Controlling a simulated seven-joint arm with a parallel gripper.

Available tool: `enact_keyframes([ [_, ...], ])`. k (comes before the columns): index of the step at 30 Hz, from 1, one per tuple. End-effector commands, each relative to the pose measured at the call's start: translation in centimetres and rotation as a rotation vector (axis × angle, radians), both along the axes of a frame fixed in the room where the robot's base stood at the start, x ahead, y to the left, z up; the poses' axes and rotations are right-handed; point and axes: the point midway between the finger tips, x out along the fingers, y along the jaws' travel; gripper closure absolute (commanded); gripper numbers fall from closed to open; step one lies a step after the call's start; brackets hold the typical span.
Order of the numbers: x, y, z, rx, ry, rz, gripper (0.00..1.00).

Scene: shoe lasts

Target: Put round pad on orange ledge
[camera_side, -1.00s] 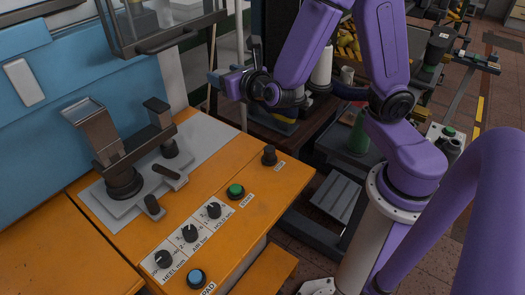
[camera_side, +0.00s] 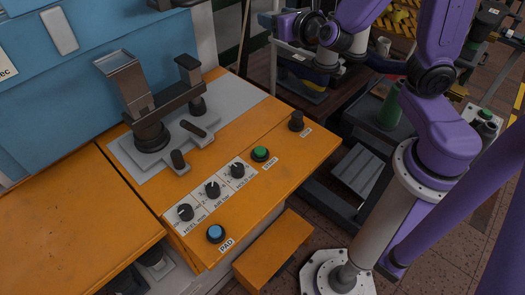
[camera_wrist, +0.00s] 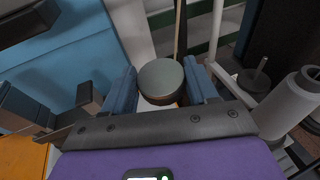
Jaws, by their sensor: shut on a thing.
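The round pad (camera_wrist: 161,78) is a grey-green disc in the wrist view. It sits between the two blue fingers of my gripper (camera_wrist: 162,88), which are shut on it. In the side view my gripper (camera_side: 277,22) is at the top, beyond the far end of the orange machine top and raised above it. I cannot make out the pad clearly there. The orange ledge (camera_side: 272,252) sticks out low at the front of the machine, below the panel with the knobs. Its top looks bare. The gripper is far from it.
The orange machine top (camera_side: 262,190) carries knobs, a green button (camera_side: 260,153) and a blue button (camera_side: 216,233). A dark metal clamp fixture (camera_side: 150,110) stands on its grey plate. A green bottle (camera_side: 390,106) stands at right. A pale cone spool (camera_wrist: 290,103) is right of the gripper.

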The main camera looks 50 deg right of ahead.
Motion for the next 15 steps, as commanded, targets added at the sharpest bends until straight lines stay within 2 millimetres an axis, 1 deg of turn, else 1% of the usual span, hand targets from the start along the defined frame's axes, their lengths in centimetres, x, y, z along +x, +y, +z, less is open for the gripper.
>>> enact_keyframes([
  [1, 0.0, 0.0, 0.7, 0.006, -0.006, 0.001, 0.81],
  [3, -0.5, -1.1, -0.3, -0.002, 0.005, -0.067, 0.81],
  [8, -1.7, -3.3, -1.6, -0.002, 0.008, -0.217, 0.81],
  [11, -2.8, -4.7, -2.5, -0.001, 0.011, -0.325, 0.81],
  [15, -4.9, -6.6, -4.1, 0.001, 0.012, -0.508, 0.81],
])
